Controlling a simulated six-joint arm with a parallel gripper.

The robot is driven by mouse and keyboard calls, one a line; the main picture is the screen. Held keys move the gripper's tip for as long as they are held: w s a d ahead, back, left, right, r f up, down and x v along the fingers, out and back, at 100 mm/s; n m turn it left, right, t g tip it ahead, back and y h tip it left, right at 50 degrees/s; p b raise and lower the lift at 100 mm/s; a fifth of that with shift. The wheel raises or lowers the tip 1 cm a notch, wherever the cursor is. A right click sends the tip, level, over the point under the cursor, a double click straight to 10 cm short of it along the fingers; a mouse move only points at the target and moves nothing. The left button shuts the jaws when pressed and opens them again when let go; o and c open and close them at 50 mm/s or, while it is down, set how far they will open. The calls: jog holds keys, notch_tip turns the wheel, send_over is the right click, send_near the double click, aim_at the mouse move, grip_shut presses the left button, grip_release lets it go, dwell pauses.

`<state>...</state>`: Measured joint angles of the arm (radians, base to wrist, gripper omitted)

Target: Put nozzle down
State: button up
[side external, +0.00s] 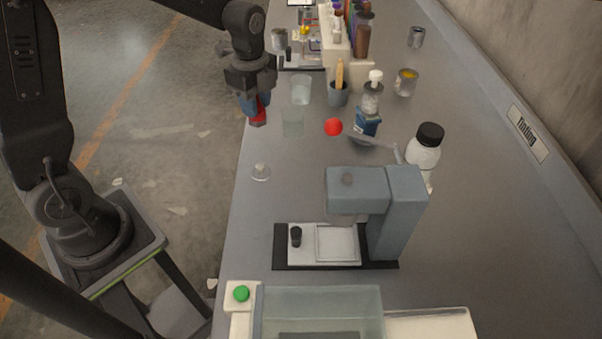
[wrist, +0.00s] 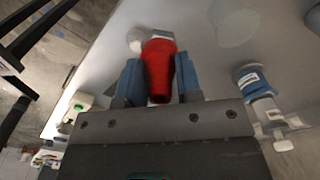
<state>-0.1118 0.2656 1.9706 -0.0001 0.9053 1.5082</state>
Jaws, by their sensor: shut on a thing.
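The nozzle is a red tapered piece with a pale grey end (wrist: 159,70), held between the blue fingers of my gripper (wrist: 160,82) in the wrist view. In the side view, my gripper (side external: 254,104) is at the left edge of the bench, and the red nozzle (side external: 259,117) pokes out below its fingers. The gripper is shut on the nozzle. The nozzle appears to be above the bench edge; I cannot tell its exact height.
Clear cups (side external: 301,90) stand right of the gripper, and a small clear piece (side external: 261,171) lies nearer. A grey machine (side external: 402,210) stands in front. Bare bench (side external: 285,195) lies between.

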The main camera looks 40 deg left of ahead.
jog(key=m, duration=0.2)
jog(key=s+r+m, duration=0.1)
jog(key=shift+m, duration=0.4)
jog(key=shift+d, duration=0.1)
jog(key=w+d+f, duration=0.1)
jog(key=d+f, duration=0.1)
jog(key=d, duration=0.1)
jog(key=w+d+f, duration=0.1)
jog(key=d+f, duration=0.1)
jog(key=d, duration=0.2)
jog(key=w+d+f, duration=0.1)
jog(key=d+f, duration=0.2)
jog(key=d, duration=0.1)
jog(key=shift+d, duration=0.1)
jog(key=shift+f, duration=1.75)
jog(key=shift+f, duration=0.2)
jog(key=o, duration=0.9)
jog(key=shift+o, duration=0.2)
